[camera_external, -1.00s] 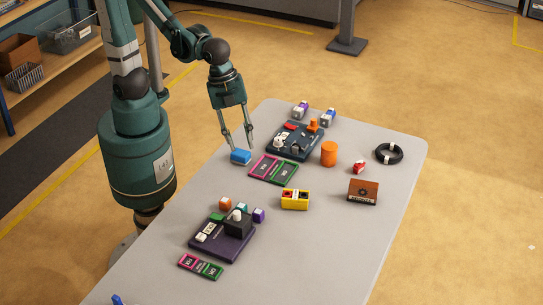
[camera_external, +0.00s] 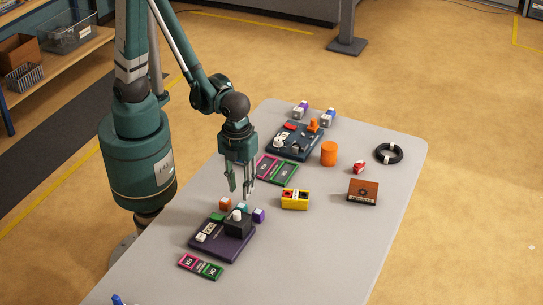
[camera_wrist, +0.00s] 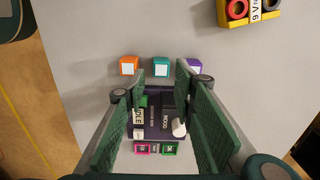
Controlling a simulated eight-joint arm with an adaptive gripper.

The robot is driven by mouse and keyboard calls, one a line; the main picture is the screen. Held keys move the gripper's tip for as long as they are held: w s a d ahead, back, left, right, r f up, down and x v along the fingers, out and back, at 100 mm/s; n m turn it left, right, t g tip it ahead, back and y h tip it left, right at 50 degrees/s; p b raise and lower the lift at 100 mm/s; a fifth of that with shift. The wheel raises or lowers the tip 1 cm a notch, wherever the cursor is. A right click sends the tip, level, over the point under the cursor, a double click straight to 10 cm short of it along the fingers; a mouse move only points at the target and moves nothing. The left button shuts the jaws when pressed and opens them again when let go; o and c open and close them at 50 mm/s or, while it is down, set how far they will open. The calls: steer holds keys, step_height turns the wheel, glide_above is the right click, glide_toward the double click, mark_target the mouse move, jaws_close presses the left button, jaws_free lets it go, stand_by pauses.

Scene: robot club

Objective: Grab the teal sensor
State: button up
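The teal sensor (camera_external: 242,207) is a small cube with a pale top. It stands on the grey table behind the purple board, between an orange cube (camera_external: 225,204) and a purple cube (camera_external: 259,215). In the wrist view the teal sensor (camera_wrist: 161,66) is in the middle of that row, just beyond the fingertips. My gripper (camera_external: 241,192) points down above the row, with its fingers apart and nothing between them. In the wrist view the open gripper (camera_wrist: 161,78) straddles the picture's middle, with the purple board below.
The purple board (camera_external: 207,247) carries a dark block and pale parts. A pink and green label strip (camera_external: 200,267) lies in front. A yellow box (camera_external: 295,199) stands to the right, with an orange cylinder (camera_external: 329,153) farther back. The table's right front is clear.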

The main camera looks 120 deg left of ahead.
mark_target(241, 206)
steer(key=shift+d+f, duration=0.15)
steer(key=shift+f, duration=0.2)
steer(key=shift+f, duration=0.1)
steer(key=shift+f+b, duration=0.35)
steer(key=shift+f, duration=0.85)
steer(key=shift+f, duration=0.1)
steer(key=shift+w+d+f+b, duration=0.1)
steer(key=shift+f+b, duration=0.3)
steer(key=shift+f, duration=0.85)
steer(key=shift+w+d+f+b, duration=0.1)
steer(key=shift+f+b, duration=0.25)
steer(key=shift+f, duration=0.9)
steer(key=c, duration=0.6)
